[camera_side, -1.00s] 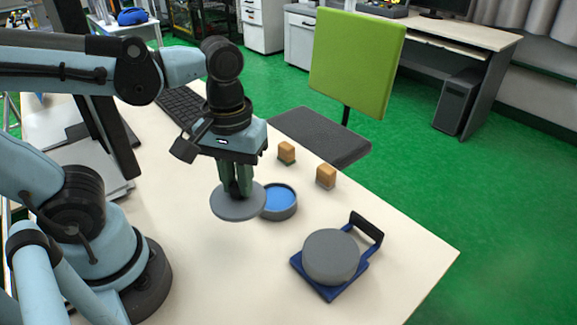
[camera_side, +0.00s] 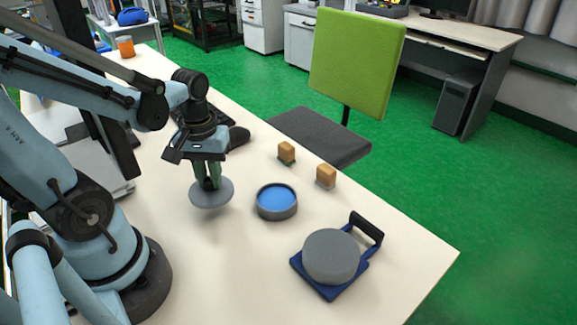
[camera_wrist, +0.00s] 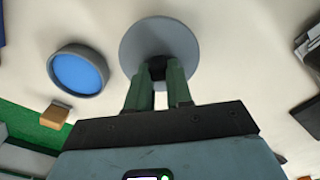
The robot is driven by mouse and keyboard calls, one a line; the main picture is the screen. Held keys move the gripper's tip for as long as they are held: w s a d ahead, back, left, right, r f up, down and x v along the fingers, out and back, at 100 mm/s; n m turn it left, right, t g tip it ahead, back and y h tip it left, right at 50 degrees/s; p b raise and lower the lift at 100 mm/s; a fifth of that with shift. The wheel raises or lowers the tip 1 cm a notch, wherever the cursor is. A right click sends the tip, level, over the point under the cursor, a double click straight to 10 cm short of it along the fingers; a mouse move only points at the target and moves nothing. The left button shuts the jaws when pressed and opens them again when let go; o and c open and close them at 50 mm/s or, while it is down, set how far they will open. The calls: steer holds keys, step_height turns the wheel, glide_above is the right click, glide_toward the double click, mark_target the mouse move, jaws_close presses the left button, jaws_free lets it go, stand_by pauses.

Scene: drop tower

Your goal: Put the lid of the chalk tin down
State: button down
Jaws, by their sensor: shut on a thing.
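The lid is a flat grey disc (camera_side: 211,194) with a dark knob, seen below my gripper (camera_side: 208,183). My gripper is shut on the knob; the lid also shows in the wrist view (camera_wrist: 160,38), with the knob between the green fingers (camera_wrist: 158,75). The lid seems to be held just above the table, left of the tin; the exact gap is hard to tell. The chalk tin (camera_side: 276,214) is a round grey tin, open at the top, blue inside, standing on the table. It also shows in the wrist view (camera_wrist: 104,84), apart from the lid.
A grey round block (camera_side: 331,257) sits on a blue tray with a black handle (camera_side: 367,228). A keyboard and dark mouse (camera_side: 238,136) lie behind my gripper. The table in front of the lid is clear.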

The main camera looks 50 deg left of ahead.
mark_target(211, 189)
steer(key=shift+w+a+f, duration=0.1)
steer(key=shift+a+f, duration=0.35)
steer(key=shift+a, duration=0.15)
steer(key=shift+f, duration=1.9)
steer(key=shift+f, duration=0.1)
steer(key=c, duration=1)
jaws_free()
steer(key=shift+r, duration=6)
steer(key=w+d+m+t, duration=0.2)
steer(key=d+m, duration=0.1)
steer(key=w+d+m+t, duration=0.2)
steer(key=m, duration=0.1)
steer(key=w+d+r+m+t, duration=0.1)
steer(key=w+d+m+t, duration=0.1)
steer(key=d+m+t, duration=0.1)
steer(key=shift+w+d, duration=0.25)
steer(key=shift+d, duration=0.05)
